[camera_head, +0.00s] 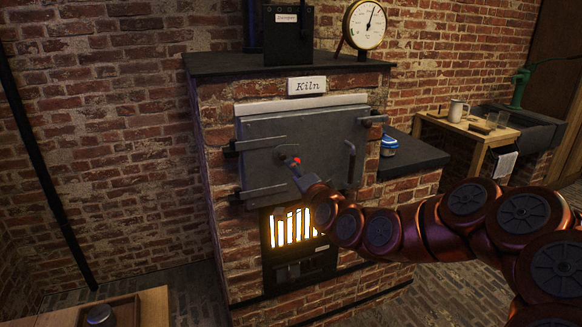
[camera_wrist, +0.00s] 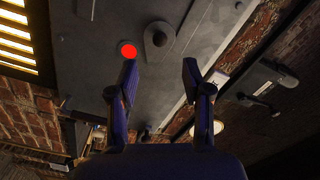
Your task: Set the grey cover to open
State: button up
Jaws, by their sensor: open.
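The grey cover (camera_wrist: 158,38) is a small teardrop-shaped plate with a dark round knob, flat on the grey kiln door (camera_head: 325,135). It lies just beyond my fingertips in the wrist view. A bright red round spot (camera_wrist: 127,50) sits beside the cover, near my left fingertip; it also shows in the head view (camera_head: 297,160). I cannot tell whether it is an opening or a marker. My gripper (camera_wrist: 160,72) is open and empty, fingers pointing at the door, with the knob roughly ahead of the gap. Contact with the cover is not visible.
The kiln door is shut, with hinges at left and a handle (camera_head: 350,162) at right. A glowing grate (camera_head: 292,228) is below. A dark side shelf (camera_head: 415,155) holds a blue-and-white jar (camera_head: 389,146). A wooden table (camera_head: 140,305) stands at the front left.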

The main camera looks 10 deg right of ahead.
jog(key=shift+s+d, duration=0.15)
jog(key=shift+s, duration=0.65)
jog(key=shift+s+d, duration=0.1)
jog(key=shift+s, duration=0.65)
jog(key=s+a+f+n+g+p, duration=0.25)
jog(key=s+f+n+g, duration=0.2)
jog(key=s, duration=0.35)
jog(key=s+a+f+n+g+p, duration=0.2)
jog(key=s+a+f+n+g, duration=0.15)
jog(key=s+g, duration=0.4)
jog(key=s+d+n+g+h+p, duration=0.1)
jog(key=s+d+g, duration=0.1)
jog(key=s, duration=0.8)
jog(key=s+d+r+n+g+h+p, duration=0.1)
jog(key=s+d+g, duration=0.1)
jog(key=s, duration=0.7)
jog(key=s+d+r+n+g+h+p, duration=0.1)
jog(key=s+d+g+p, duration=0.1)
jog(key=s, duration=0.8)
jog(key=shift+s+d+g, duration=0.3)
jog(key=shift+d+g, duration=0.05)
jog(key=shift+g, duration=0.45)
